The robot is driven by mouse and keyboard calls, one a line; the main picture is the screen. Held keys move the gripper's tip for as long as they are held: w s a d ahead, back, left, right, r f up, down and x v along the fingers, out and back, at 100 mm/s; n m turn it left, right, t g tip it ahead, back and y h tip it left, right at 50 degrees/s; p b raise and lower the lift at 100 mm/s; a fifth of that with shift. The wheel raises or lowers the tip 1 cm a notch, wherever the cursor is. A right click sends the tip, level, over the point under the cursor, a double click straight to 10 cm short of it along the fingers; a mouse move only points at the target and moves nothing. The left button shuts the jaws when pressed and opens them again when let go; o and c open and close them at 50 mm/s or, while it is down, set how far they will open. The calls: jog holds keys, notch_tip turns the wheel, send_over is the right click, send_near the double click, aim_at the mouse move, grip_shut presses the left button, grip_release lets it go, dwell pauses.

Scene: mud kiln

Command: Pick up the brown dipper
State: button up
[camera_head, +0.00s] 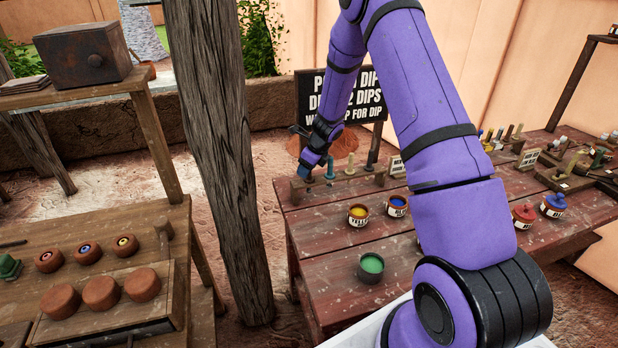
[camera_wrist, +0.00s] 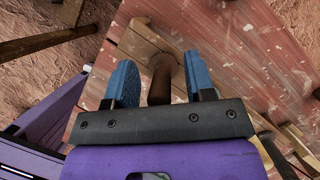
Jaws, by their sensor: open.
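The brown dipper (camera_wrist: 160,80) shows in the wrist view as a dark brown rounded handle, seen nearly end-on. My gripper (camera_wrist: 160,70) is open, with one blue finger on each side of it. The dipper's lower part is hidden, and I cannot tell whether either finger touches it. In the head view my gripper (camera_head: 307,172) is at the left end of a wooden dipper rack (camera_head: 343,189) on the red table. The brown dipper cannot be made out there behind the gripper.
A teal dipper (camera_head: 330,169) and others stand in the rack beside my gripper. A black sign (camera_head: 341,97) stands behind. Glaze pots, such as a yellow one (camera_head: 358,215) and a green one (camera_head: 371,267), are on the red table (camera_head: 325,265). A thick post (camera_head: 222,150) rises at left.

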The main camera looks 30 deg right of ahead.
jog(key=shift+c, duration=0.4)
grip_shut()
jog(key=shift+r, duration=0.1)
notch_tip(320, 180, up, 10)
jog(key=shift+f, duration=0.1)
dwell(0.4)
